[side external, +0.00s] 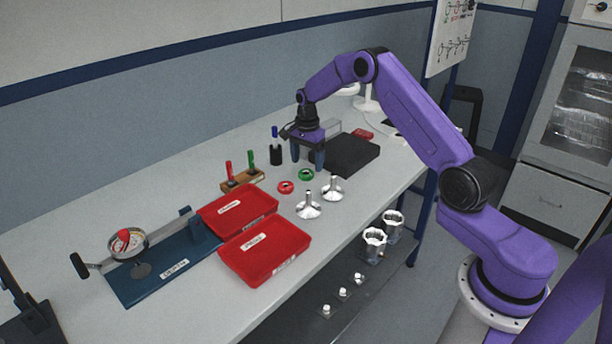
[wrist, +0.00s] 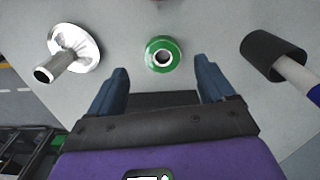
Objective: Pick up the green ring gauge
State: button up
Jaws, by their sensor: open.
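The green ring gauge (side external: 306,174) lies flat on the bench, just right of a red ring (side external: 285,187). In the wrist view the green ring gauge (wrist: 162,54) is near the top middle, with its dark centre hole showing. My gripper (side external: 308,164) is above the bench, a little beyond the green ring in the side view. In the wrist view my gripper (wrist: 160,78) is open, with its two blue fingers apart and nothing between them. The ring lies ahead of the fingertips, roughly in line with the gap.
Silver funnel-like parts (side external: 308,206) stand near the ring; one (wrist: 73,50) is left in the wrist view. A black cup with a blue-topped tool (side external: 276,154) is behind; it shows right in the wrist view (wrist: 270,55). Red trays (side external: 265,250) and a black block (side external: 352,153) flank the area.

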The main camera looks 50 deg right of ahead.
aim_at(306, 175)
jog(key=shift+w+f, duration=0.2)
jog(key=shift+f, duration=1.7)
jog(key=c, duration=1.2)
jog(key=shift+c, duration=0.2)
jog(key=shift+r, duration=0.1)
